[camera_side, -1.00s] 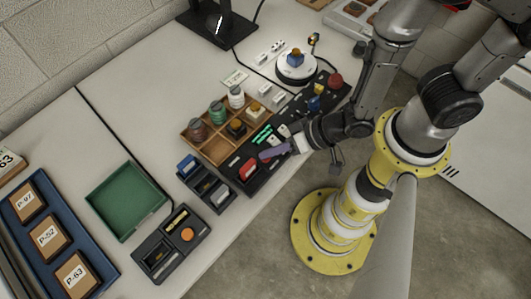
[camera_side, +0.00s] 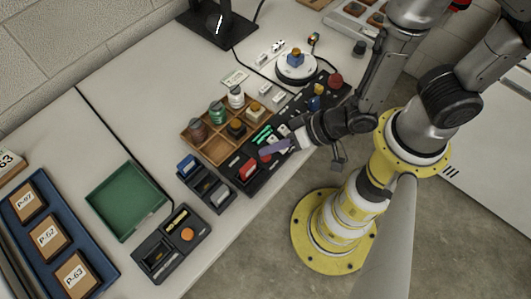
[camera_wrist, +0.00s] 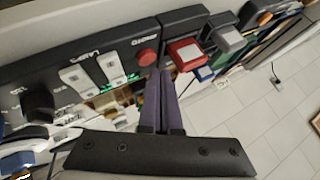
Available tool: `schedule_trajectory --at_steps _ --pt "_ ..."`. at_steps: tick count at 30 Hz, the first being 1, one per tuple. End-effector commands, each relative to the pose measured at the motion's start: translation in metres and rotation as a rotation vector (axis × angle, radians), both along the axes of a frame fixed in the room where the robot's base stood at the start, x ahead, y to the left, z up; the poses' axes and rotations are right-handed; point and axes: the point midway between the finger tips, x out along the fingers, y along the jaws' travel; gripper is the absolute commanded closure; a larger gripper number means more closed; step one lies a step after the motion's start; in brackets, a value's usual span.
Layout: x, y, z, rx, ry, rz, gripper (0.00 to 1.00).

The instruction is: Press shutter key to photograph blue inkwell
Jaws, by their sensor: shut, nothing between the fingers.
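The blue inkwell (camera_side: 295,58) sits on a round white turntable (camera_side: 296,73) at the back of the bench in the side view. The black control panel (camera_side: 302,104) runs from there toward the front edge. A round red key (camera_wrist: 148,57) is at the panel's end in the wrist view, with a small label beside it that I cannot read surely. My gripper (camera_wrist: 160,72) is shut and empty, its purple fingertips very near the red key. In the side view my gripper (camera_side: 264,152) is over this panel end. I cannot tell whether the tips touch the key.
Two white lamp switches (camera_wrist: 95,75) stand left of the key in the wrist view. A red-topped block (camera_wrist: 185,53) and a grey-topped block (camera_wrist: 228,38) are close on the right. In the side view a wooden compartment tray (camera_side: 212,145) with bottles lies behind the panel. A green tray (camera_side: 125,200) is empty.

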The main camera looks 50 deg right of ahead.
Motion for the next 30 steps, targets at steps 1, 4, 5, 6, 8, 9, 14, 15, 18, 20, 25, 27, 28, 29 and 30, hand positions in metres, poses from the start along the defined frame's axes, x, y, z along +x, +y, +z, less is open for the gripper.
schedule_trajectory --at_steps 1,4,5,6,8,9,14,15,18,20,25,27,28,29,30 --pt "0.000 0.000 0.000 0.000 0.000 0.000 1.00" --pt "0.000 0.000 0.004 0.002 -0.002 0.000 1.00" --pt "0.001 0.000 0.006 0.002 -0.002 0.000 1.00" --pt "0.001 0.001 0.010 0.003 -0.003 -0.001 1.00" --pt "0.001 0.001 0.015 0.003 -0.003 -0.001 1.00" --pt "0.001 0.001 0.019 0.004 -0.003 0.000 1.00" --pt "0.001 0.000 0.033 0.002 -0.003 -0.001 1.00" --pt "0.001 0.001 0.037 0.003 -0.004 -0.001 1.00" --pt "0.001 0.001 0.045 0.003 -0.003 -0.001 1.00" --pt "0.000 0.000 0.048 0.001 -0.001 0.000 1.00" --pt "0.000 0.000 0.051 0.001 -0.001 0.000 1.00" --pt "0.000 0.000 0.050 0.001 -0.001 0.000 1.00" --pt "0.000 0.000 0.050 0.001 -0.001 0.000 1.00" --pt "0.000 0.000 0.050 0.001 -0.001 0.000 1.00" --pt "0.000 0.000 0.050 0.001 -0.001 0.000 1.00"
